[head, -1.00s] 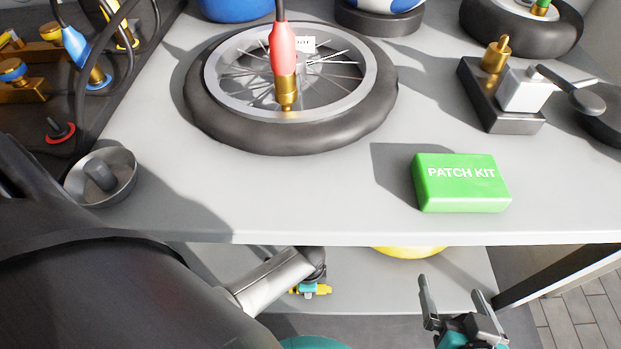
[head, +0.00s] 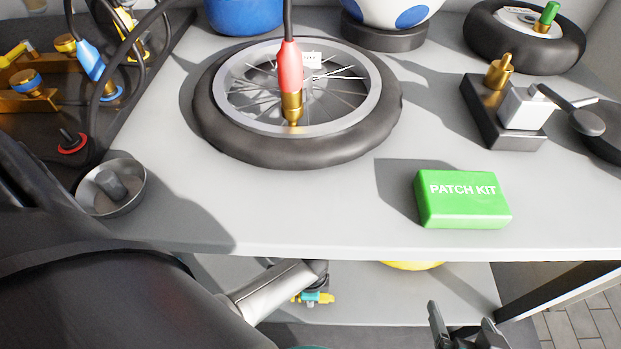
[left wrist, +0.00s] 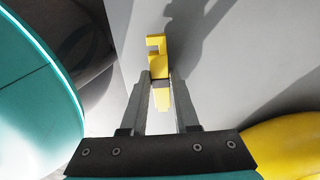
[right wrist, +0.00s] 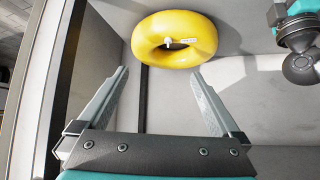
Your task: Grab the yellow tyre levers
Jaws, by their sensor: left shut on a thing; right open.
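The yellow tyre levers (left wrist: 157,45) are between the fingers of my left gripper (left wrist: 160,80) in the left wrist view. The fingers are shut on them, with a hooked end sticking out beyond the tips and a narrower part showing between the fingers. In the head view my left gripper (head: 314,298) is small, under the bench top's front edge, with yellow ends showing on either side. My right gripper (right wrist: 165,82) is open and empty in the right wrist view. It also shows at the bottom right of the head view (head: 461,318), in front of the bench.
A yellow ring-shaped tube (right wrist: 174,58) lies below the bench top. On top are a wheel (head: 355,150), a green patch kit box (head: 463,200), a metal bowl (head: 130,190) and a metal block tool (head: 500,125). The bench's front edge overhangs my left gripper.

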